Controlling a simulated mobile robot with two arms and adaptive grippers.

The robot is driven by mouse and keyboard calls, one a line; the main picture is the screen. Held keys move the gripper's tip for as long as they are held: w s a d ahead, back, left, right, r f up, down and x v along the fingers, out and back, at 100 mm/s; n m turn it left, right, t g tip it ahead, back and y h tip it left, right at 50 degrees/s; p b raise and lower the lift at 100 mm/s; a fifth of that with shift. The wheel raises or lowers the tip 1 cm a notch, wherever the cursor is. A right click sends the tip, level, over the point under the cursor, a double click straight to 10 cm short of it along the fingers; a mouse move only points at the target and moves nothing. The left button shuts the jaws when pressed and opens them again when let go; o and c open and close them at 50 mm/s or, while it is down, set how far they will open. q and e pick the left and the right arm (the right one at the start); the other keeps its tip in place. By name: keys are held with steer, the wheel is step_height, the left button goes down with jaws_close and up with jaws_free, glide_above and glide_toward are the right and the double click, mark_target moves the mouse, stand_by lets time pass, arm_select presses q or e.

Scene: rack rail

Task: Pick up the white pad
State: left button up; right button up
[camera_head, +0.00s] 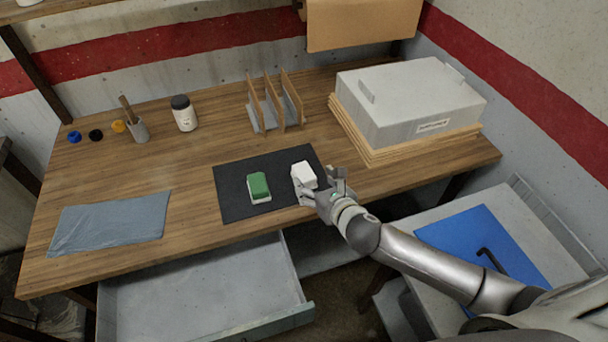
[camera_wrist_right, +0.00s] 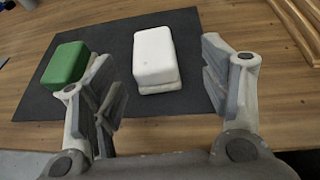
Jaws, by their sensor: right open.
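The white pad (camera_head: 304,174) lies near the right edge of a dark mat (camera_head: 236,205) on the wooden table. It also shows in the right wrist view (camera_wrist_right: 153,56), a white block with a second light layer under it. My right gripper (camera_head: 318,188) is at the pad's near right side. In the right wrist view its fingers (camera_wrist_right: 163,88) are apart, with the pad beyond and between them and nothing gripped. A green pad (camera_head: 259,186) with a pale underside lies left of the white one on the mat. My left gripper is not in view.
A slotted rack (camera_head: 273,110) stands behind the mat, and a grey box (camera_head: 408,100) sits at the back right. A blue-grey cloth (camera_head: 110,228) lies at left. A jar (camera_head: 184,114) and a cup (camera_head: 139,130) stand at back left. An open drawer (camera_head: 200,290) juts out in front.

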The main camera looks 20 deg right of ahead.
mark_target(307, 176)
steer(key=x, duration=0.5)
steer(key=shift+a+p, duration=0.35)
steer(key=shift+a, duration=0.05)
steer(key=shift+s, duration=0.1)
steer(key=c, duration=1.1)
steer(key=shift+r, duration=0.2)
